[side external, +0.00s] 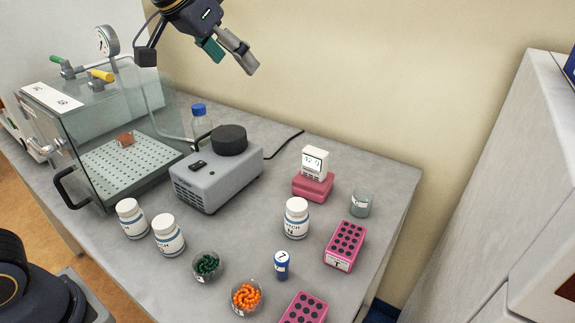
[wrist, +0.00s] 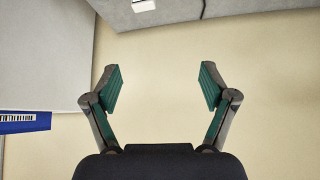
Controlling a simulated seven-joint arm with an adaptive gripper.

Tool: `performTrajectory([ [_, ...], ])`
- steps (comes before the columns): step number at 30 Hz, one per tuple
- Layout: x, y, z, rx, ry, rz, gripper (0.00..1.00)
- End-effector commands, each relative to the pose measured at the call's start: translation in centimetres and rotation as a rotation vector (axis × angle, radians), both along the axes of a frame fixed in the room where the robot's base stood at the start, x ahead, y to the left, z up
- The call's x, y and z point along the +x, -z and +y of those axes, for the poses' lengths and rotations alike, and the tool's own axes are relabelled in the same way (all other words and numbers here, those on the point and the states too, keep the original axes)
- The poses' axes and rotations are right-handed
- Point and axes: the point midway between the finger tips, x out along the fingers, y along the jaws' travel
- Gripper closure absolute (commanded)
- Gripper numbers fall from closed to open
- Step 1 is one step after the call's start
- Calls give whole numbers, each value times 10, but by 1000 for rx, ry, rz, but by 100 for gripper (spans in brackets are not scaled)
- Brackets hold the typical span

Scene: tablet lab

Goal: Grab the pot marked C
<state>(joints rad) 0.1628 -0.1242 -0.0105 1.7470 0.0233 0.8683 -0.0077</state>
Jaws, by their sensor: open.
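Three white capped pots stand on the grey bench in the side external view: one at the left (side external: 130,218), one just right of it (side external: 168,235), and one nearer the middle right (side external: 296,218). Their labels carry dark print, but I cannot read which one bears C. My gripper (side external: 231,57) is high above the back of the bench, open and empty, far from all three pots.
A grey device with a black top (side external: 218,180), a glass chamber (side external: 125,150) and a blue-capped bottle (side external: 201,122) stand behind the left pots. Dishes of green (side external: 207,266) and orange pieces (side external: 246,297), a blue vial (side external: 282,264) and a pink rack (side external: 345,245) stand in front.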

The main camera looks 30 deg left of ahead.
Motion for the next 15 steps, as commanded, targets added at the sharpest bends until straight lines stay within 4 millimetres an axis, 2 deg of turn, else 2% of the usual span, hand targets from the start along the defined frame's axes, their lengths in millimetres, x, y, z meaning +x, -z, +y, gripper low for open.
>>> performTrajectory([
  [1,31,10,-22,4,38,20,17],
  [3,66,26,-53,9,84,40,17],
  [6,105,63,-98,20,148,80,17],
  [10,130,120,-146,40,214,143,17],
  [12,132,149,-164,53,241,182,17],
  [15,127,182,-179,70,266,232,17],
])
